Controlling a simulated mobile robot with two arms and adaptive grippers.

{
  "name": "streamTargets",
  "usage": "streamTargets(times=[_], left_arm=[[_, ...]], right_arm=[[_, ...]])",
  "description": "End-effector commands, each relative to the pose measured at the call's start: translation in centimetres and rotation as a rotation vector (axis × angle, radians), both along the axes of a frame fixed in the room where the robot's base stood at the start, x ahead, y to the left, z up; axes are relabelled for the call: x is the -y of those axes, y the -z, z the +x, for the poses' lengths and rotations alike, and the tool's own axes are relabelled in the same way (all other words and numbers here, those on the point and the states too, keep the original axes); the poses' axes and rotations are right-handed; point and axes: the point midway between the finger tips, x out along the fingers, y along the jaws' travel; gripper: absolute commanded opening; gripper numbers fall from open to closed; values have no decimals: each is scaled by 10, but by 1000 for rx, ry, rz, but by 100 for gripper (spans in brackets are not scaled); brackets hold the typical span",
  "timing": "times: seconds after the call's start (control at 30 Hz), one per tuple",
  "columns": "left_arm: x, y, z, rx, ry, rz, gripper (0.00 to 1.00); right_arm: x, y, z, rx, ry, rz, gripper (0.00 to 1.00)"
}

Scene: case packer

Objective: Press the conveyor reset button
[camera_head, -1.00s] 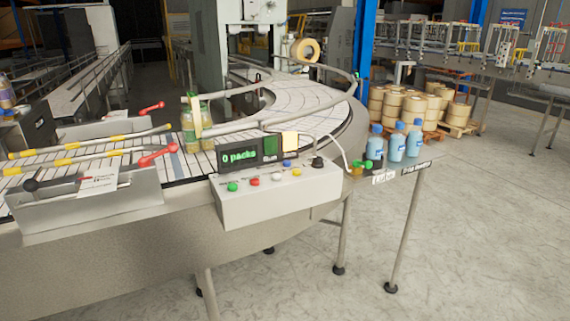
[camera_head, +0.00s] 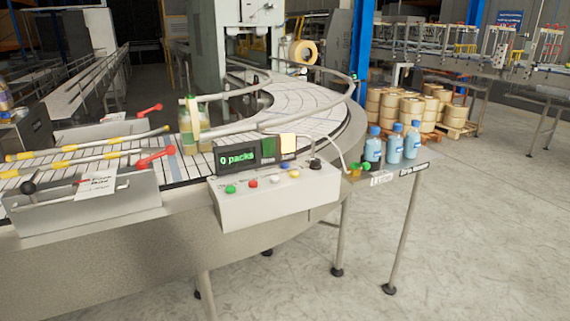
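A pale control box (camera_head: 270,205) is fixed at the near edge of the curved conveyor (camera_head: 300,105). Its sloped panel has a green button (camera_head: 230,189), a red button (camera_head: 253,183), a white button (camera_head: 275,177), a yellow button (camera_head: 294,173), a blue button (camera_head: 284,166) and a black knob (camera_head: 316,164). The labels are too small to read, so I cannot tell which is the reset button. A display (camera_head: 237,157) above the panel reads "0 packs". Neither of my grippers is in view.
Bottles with green tops (camera_head: 190,120) stand on the conveyor behind the box. Blue bottles (camera_head: 393,148) stand on a small shelf (camera_head: 400,170) at right. A guide rail with red levers (camera_head: 155,155) lies at left. Floor at right (camera_head: 480,240) is clear.

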Motion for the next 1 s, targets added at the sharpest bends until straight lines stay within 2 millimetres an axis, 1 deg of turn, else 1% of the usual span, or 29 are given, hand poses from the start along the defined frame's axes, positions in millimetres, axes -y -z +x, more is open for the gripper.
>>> streamTargets(times=[0.03, 0.23, 0.27, 1.0], left_arm=[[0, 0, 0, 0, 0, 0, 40], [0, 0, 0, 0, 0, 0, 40], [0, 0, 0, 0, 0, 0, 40], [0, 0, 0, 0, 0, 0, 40]], right_arm=[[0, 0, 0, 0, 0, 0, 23], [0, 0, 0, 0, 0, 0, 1], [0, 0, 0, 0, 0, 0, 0], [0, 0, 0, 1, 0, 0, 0]])
